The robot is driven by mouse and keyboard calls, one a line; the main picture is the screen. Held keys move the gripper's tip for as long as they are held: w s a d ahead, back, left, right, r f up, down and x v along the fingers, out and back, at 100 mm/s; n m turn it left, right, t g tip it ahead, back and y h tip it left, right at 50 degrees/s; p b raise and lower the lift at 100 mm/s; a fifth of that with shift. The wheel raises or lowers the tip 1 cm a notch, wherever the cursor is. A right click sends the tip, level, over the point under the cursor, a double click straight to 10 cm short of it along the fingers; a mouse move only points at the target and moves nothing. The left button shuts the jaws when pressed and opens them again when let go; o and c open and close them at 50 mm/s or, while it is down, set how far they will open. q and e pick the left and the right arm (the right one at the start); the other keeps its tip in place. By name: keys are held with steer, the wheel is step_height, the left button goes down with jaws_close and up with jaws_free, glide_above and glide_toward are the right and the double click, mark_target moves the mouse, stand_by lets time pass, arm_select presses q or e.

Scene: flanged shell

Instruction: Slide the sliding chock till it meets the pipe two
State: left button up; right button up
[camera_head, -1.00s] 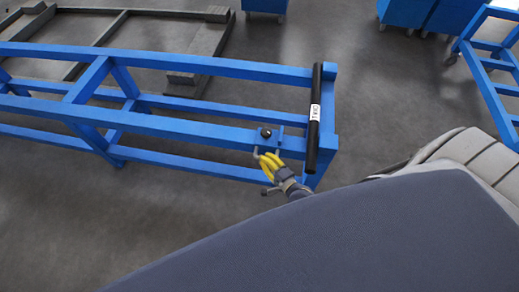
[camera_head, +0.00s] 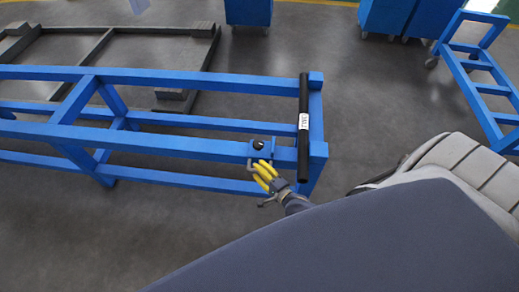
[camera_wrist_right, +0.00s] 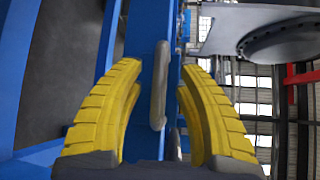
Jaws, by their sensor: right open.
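The sliding chock (camera_head: 260,149) is a small blue block with a black knob on the front blue rail, and a grey handle (camera_head: 252,166) sticks out from its near side. Pipe two (camera_head: 304,146) is a black pipe with a white label, lying across the rails near the right end. A short gap of rail shows between the chock and the pipe. My right gripper (camera_head: 264,170), with yellow fingers, is open at the handle. In the right wrist view the grey handle (camera_wrist_right: 159,85) stands between the parted fingers. My left gripper is not in view.
The blue rack (camera_head: 180,80) carries the rails. A dark metal frame (camera_head: 110,30) lies on the floor behind it. Blue bins (camera_head: 390,15) stand at the back, and a blue cart (camera_head: 480,70) is at the right. Grey floor is clear between the rack and the cart.

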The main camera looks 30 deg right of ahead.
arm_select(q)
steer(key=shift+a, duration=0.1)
arm_select(e)
steer(key=shift+s, duration=0.15)
steer(key=v, duration=1.1)
steer(key=shift+s, duration=0.35)
steer(key=shift+d+r, duration=0.1)
